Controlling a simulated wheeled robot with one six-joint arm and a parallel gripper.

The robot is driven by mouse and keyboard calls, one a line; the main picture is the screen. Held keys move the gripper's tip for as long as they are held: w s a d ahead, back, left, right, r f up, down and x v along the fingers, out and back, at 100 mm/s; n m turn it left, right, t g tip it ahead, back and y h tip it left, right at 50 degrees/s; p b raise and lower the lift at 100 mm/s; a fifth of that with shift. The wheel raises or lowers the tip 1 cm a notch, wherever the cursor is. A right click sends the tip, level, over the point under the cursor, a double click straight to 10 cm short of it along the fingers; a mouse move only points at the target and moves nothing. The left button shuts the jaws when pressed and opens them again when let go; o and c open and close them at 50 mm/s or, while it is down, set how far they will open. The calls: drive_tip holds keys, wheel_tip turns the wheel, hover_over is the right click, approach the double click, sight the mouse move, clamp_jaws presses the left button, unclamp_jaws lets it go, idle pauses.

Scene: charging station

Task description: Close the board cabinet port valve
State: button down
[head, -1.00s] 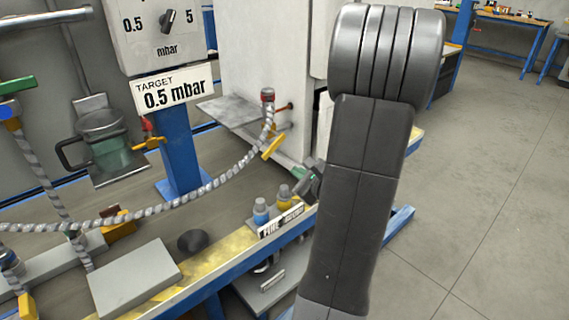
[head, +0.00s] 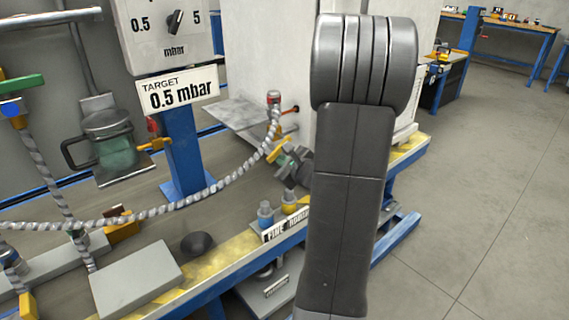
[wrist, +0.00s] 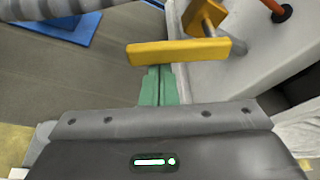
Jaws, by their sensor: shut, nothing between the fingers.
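The port valve's yellow handle (head: 277,150) is beside the braided hose's upper end, by the pale cabinet (head: 268,60). In the wrist view the handle is a yellow bar (wrist: 180,52) lying crosswise, with a grey stem and a second yellow piece behind it. My gripper (head: 284,161) is right at the handle, partly hidden behind my arm. In the wrist view its green fingers (wrist: 156,86) are together and empty, their tips at the bar's near edge. I cannot tell whether they touch it.
The braided hose (head: 232,180) sweeps left from the valve. The floor at right is clear.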

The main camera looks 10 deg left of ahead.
sight(274, 154)
drive_tip(key=shift+s+a+r+m+p, duration=0.15)
drive_tip(key=shift+r+m+p, duration=0.25)
drive_tip(key=shift+p, duration=0.55)
drive_tip(key=p, duration=0.1)
drive_tip(key=r+m+g+p, duration=0.1)
drive_tip(key=p, duration=0.1)
drive_tip(key=shift+s+a+m, duration=0.2)
drive_tip(key=shift+s+m, duration=0.05)
drive_tip(key=shift+m, duration=0.05)
drive_tip(key=p, duration=0.1)
drive_tip(key=m+p, duration=0.1)
drive_tip(key=shift+s+a+r+m+g+y+p, duration=0.15)
drive_tip(key=shift+s+r+m+g+y+p, duration=0.15)
drive_tip(key=shift+r+g+y, duration=0.1)
drive_tip(key=shift+a+r, duration=0.1)
